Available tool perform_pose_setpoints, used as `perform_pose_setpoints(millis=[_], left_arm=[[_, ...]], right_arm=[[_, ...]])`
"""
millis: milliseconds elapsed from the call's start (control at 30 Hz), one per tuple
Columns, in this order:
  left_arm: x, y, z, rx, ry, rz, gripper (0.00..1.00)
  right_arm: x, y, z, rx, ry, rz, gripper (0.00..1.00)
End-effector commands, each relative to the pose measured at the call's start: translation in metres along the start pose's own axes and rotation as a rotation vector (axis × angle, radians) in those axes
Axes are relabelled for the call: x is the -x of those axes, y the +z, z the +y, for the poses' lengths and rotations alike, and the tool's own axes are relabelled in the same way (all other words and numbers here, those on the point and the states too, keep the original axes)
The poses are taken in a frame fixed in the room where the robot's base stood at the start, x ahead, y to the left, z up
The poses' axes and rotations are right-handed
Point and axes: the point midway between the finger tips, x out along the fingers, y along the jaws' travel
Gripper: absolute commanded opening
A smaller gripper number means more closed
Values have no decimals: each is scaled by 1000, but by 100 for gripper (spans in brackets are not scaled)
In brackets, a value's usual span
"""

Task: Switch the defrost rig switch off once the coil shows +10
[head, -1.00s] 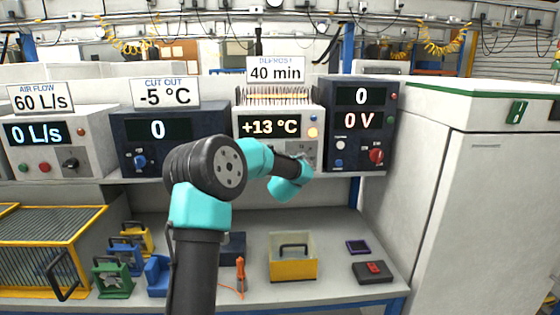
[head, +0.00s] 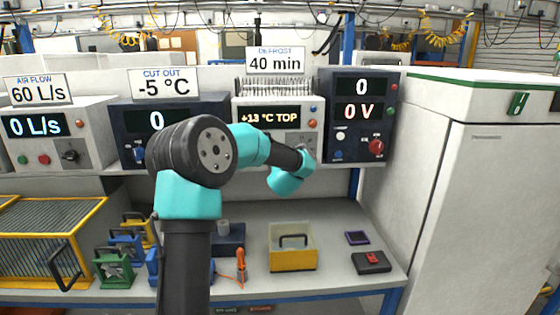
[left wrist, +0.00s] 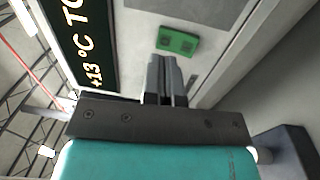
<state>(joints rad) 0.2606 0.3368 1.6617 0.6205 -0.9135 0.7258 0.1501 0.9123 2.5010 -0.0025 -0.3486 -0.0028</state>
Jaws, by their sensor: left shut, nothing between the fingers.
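The defrost rig (head: 233,117) is a white box on the shelf under a "DEFROST 40 min" sign. Its display (head: 269,117) reads "+13 °C TOP", and pale coil fins stand on top. My left gripper (left wrist: 166,62) is shut and empty at the lower right of the rig's front. In the left wrist view its fingertips are just below a green rectangular part (left wrist: 178,42), which looks like the switch. I cannot tell whether they touch it. In the head view my arm hides the switch. My right gripper is out of view.
A dark supply unit (head: 347,98) with a red knob stands close right of the rig. The cut-out unit (head: 190,101) stands to its left, partly behind my arm. A tall white cabinet (head: 480,190) is at the right. Below, the bench holds a yellow box (head: 292,260).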

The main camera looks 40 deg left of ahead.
Motion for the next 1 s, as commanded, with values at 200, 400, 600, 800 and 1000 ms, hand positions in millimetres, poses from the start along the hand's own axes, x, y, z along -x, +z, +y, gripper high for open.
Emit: perform_pose_setpoints(millis=[200, 400, 600, 800, 1000], left_arm=[[43, 0, 10, 0, 1, -1, 0], [77, 0, 17, 0, 1, -2, 0], [93, -1, 20, 0, -1, 0, 0], [95, -1, 20, 0, 0, 1, 0], [94, -1, 20, 0, 0, 1, 0]], right_arm=[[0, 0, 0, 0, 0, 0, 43], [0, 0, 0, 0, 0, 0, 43], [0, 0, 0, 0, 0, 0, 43], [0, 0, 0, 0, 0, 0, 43], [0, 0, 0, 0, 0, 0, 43]])
